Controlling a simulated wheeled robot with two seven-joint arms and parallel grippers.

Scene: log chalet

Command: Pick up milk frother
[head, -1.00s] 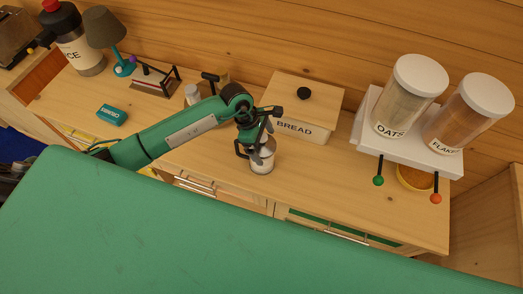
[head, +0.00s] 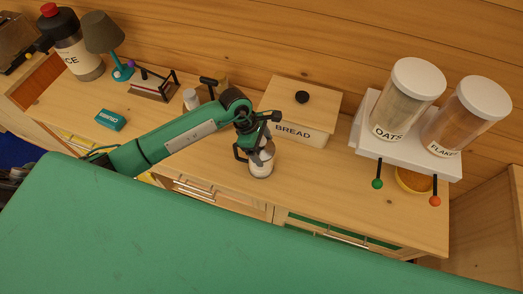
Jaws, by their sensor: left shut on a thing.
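The milk frother (head: 261,169) is a small whitish and silver vessel near the front edge of the wooden counter, in front of the bread box. My left gripper (head: 256,150) reaches it from the left and is shut on its upper part. The gripper and wrist hide much of the frother's top. I cannot tell whether its base touches the counter. My right gripper is not in view.
The bread box (head: 300,110) stands close behind the gripper. A cereal dispenser (head: 407,147) with two jars stands at the right. A lamp (head: 105,35), a blue box (head: 110,120) and a small white jar (head: 191,97) are to the left. Counter right of the frother is clear.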

